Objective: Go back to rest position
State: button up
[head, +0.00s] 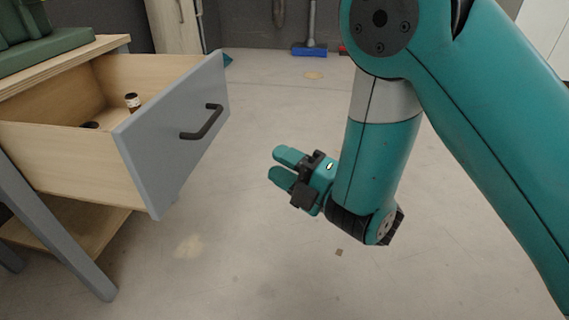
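My gripper (279,167) is at the end of my teal arm, right of centre in the head view. It points left, above the bare floor. Its two teal fingers stand apart with a small gap between them, and nothing shows between them. It is to the right of the open drawer (165,150) and its dark handle (203,122), apart from both.
The drawer is pulled out of a wooden table (60,62). A green object (42,50) stands on the tabletop. A blue broom (309,48) is at the back wall. The middle floor is clear.

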jog(key=w+d+r+m+h+p, duration=0.5)
jog(key=d+r+m+h+p, duration=0.55)
jog(key=m, duration=0.65)
jog(key=s+d+r+m+g+h+p, duration=0.1)
jog(key=s+r+g+p, duration=0.1)
jog(key=s+r+g, duration=0.45)
jog(key=s+r+m+g+p, duration=0.1)
jog(key=s+r+m+p, duration=0.2)
jog(key=s, duration=0.7)
jog(key=s+d+r+g+h+p, duration=0.1)
jog(key=s+r+g+p, duration=0.1)
jog(key=s+r+g, duration=0.35)
notch_tip(320, 180, up, 37)
jog(key=s+t+p, duration=0.1)
jog(key=p, duration=3.6)
jog(key=shift+s, duration=0.35)
jog(key=shift+y, duration=0.25)
jog(key=shift+d, duration=0.1)
